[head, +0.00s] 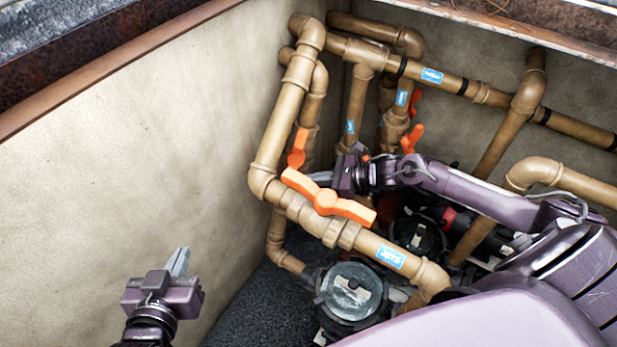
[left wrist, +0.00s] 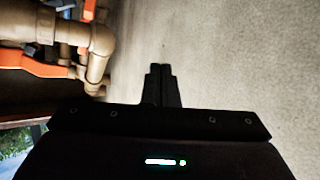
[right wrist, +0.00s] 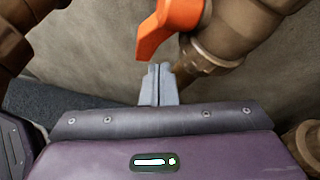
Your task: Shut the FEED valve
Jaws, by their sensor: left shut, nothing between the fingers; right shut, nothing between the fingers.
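Several orange valve handles sit on the tan pipes. The large front handle (head: 328,202) lies along its pipe, and a smaller one (head: 297,148) stands on the pipe behind it. I cannot read FEED on any blue label. My right gripper (head: 318,177) is shut and empty, reaching in from the right between these two handles. In the right wrist view its closed fingertips (right wrist: 158,70) are just below an orange handle (right wrist: 172,22); contact is not clear. My left gripper (head: 181,260) is shut and empty, near the left wall, well away from the pipes. Its closed fingers (left wrist: 163,70) show in the left wrist view.
Blue labels sit on the front pipe (head: 390,256), the back pipe (head: 432,75) and upright pipes (head: 350,127). More orange handles (head: 412,138) are at the back. A pump with a round lid (head: 352,290) stands below. The beige left wall (head: 150,140) bounds the pit.

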